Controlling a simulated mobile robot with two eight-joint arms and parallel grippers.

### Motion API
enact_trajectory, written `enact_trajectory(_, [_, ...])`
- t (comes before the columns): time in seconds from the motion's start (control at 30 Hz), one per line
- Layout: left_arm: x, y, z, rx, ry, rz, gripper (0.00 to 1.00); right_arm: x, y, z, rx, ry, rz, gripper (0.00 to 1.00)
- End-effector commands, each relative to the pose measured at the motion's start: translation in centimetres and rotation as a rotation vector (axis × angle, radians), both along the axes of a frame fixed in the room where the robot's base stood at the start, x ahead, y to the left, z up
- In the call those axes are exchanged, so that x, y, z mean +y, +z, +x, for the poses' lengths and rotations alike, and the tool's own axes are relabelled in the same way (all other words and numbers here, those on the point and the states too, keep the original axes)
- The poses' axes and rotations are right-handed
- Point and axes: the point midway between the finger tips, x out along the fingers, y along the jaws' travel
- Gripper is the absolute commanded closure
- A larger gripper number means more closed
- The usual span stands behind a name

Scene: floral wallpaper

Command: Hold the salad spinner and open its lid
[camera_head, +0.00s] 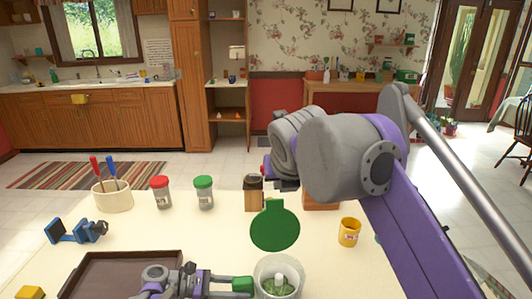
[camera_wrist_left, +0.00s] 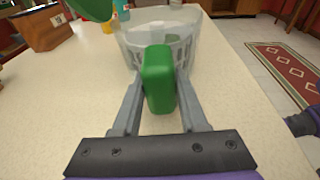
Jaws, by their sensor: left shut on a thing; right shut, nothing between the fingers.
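The salad spinner (camera_head: 278,275) is a clear bowl with a light inner basket and stands at the table's front. Its round green lid (camera_head: 275,230) stands raised, tilted up at the bowl's far side, so the inside shows with some green in it. In the left wrist view, the bowl (camera_wrist_left: 190,42) and a piece of the lid (camera_wrist_left: 88,8) show. My left gripper (camera_head: 230,284) is shut on the spinner's green handle (camera_wrist_left: 159,75), on the bowl's left. My right gripper (camera_head: 285,184) is shut and empty above and beyond the lid, partly hidden by my right arm.
A brown tray (camera_head: 120,265) lies at front left, near a blue tool (camera_head: 75,231). A utensil crock (camera_head: 113,196), a red-topped jar (camera_head: 161,191), a green-topped jar (camera_head: 204,191) and a dark-topped wooden container (camera_head: 253,192) stand behind. A yellow mug (camera_head: 349,232) is at right.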

Motion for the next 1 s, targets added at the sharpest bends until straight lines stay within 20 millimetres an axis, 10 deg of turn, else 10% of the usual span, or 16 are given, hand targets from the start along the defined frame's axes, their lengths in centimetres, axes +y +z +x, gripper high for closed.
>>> enact_trajectory(0.2, [0.0,0.0,0.0,0.000,0.000,0.000,0.24,0.0,0.0,0.0,0.000,0.000,0.000,1.00])
enact_trajectory(0.63, [1.1,0.2,0.0,-0.001,0.003,0.000,0.23,0.0,0.0,0.0,0.000,0.000,0.000,1.00])
enact_trajectory(1.0, [8.4,1.7,-0.7,0.000,0.004,0.001,0.23,0.0,0.0,0.0,0.000,0.000,0.000,1.00])
